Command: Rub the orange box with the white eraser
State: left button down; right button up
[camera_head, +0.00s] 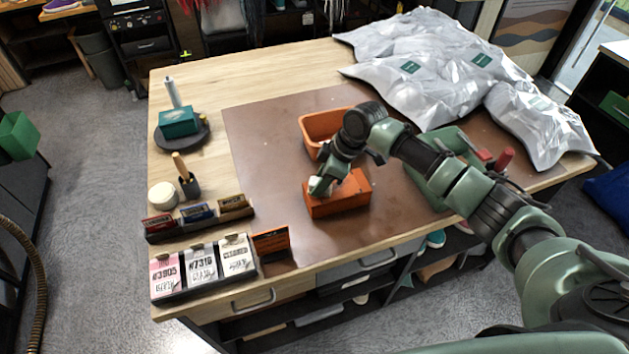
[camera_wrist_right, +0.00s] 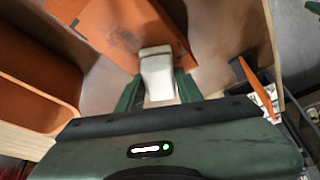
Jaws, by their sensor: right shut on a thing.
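The orange box (camera_head: 345,206) lies on the brown mat near the table's front edge. It also shows in the right wrist view (camera_wrist_right: 125,28), with dark smudges on its surface near the eraser. My right gripper (camera_head: 322,185) is at the left end of the box's top and is shut on the white eraser. The eraser (camera_wrist_right: 157,72) sticks out between the fingers, its far end at the box's edge in the right wrist view. I cannot tell whether it touches the box. My left gripper is not in view.
An open orange bin (camera_head: 317,125) stands just behind the box. Silvery bags (camera_head: 435,70) fill the back right. A green item (camera_head: 447,150) lies under my right arm. Card holders (camera_head: 205,269) and an orange sign (camera_head: 271,243) stand front left. The brown mat (camera_head: 265,150) is bare left of the bin.

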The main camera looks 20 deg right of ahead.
aim_at(314, 183)
jog(key=shift+d+f, duration=0.1)
jog(key=shift+d, duration=2.55)
jog(key=shift+p, duration=0.45)
jog(key=shift+s+a+p, duration=0.1)
jog(key=shift+a+p, duration=0.85)
jog(key=shift+a, duration=1.85)
jog(key=shift+a+f, duration=0.1)
jog(key=shift+a, duration=0.7)
notch_tip(314, 183, up, 3)
jog(key=shift+r+p, duration=0.15)
jog(key=shift+p, duration=0.65)
jog(key=shift+r, duration=1.45)
jog(key=shift+r, duration=0.15)
jog(key=shift+r, duration=1.4)
